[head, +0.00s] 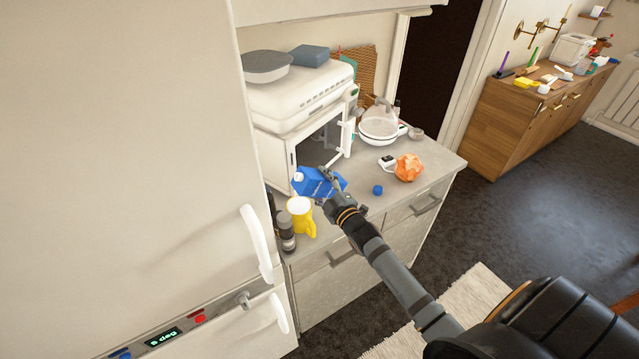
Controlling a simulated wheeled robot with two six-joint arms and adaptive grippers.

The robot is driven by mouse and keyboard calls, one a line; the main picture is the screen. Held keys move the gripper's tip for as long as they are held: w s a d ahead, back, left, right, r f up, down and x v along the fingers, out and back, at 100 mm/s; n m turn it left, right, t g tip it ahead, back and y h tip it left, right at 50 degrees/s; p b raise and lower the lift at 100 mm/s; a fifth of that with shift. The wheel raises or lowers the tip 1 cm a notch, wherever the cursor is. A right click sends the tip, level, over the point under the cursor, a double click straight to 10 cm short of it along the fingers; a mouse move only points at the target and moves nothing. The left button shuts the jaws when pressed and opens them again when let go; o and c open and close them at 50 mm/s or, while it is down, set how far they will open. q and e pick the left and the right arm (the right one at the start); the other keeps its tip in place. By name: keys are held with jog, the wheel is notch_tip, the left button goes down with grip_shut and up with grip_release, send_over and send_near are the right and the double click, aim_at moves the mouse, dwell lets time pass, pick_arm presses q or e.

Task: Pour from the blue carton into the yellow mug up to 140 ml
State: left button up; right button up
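The blue carton (314,186) lies tilted on its side in the air above the counter, its top end pointing left, just above and behind the yellow mug. My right gripper (328,176), on the arm from the lower right, is shut on the carton. The yellow mug (304,222) stands upright on the counter near its front left, handle toward the right. Its opening looks white; I cannot tell whether that is liquid or the inside wall. No stream shows clearly. A small blue cap (377,190) lies on the counter. My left gripper is out of view.
A dark grinder-like bottle (286,232) stands left of the mug. A white appliance with an open door (349,135) stands behind. An orange crumpled object (408,167), a small white device (387,162) and a lidded pan (379,128) are to the right. The tall fridge (140,150) blocks the left.

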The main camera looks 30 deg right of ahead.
jog(key=shift+d+f+n+b, duration=0.3)
jog(key=shift+f+n+b, duration=0.1)
jog(key=shift+n, duration=0.2)
jog(key=shift+d+f+n+b, duration=0.2)
jog(key=shift+f+n+b, duration=0.05)
jog(key=shift+n+b, duration=0.25)
jog(key=shift+r, duration=0.1)
jog(key=shift+d+r+n, duration=0.15)
jog(key=shift+d+n, duration=0.25)
jog(key=shift+n, duration=0.8)
dwell(1.3)
jog(key=shift+n, duration=0.4)
jog(key=shift+d+n+p, duration=0.1)
jog(key=shift+n+p, duration=0.25)
jog(key=shift+n, duration=0.05)
dwell(3.5)
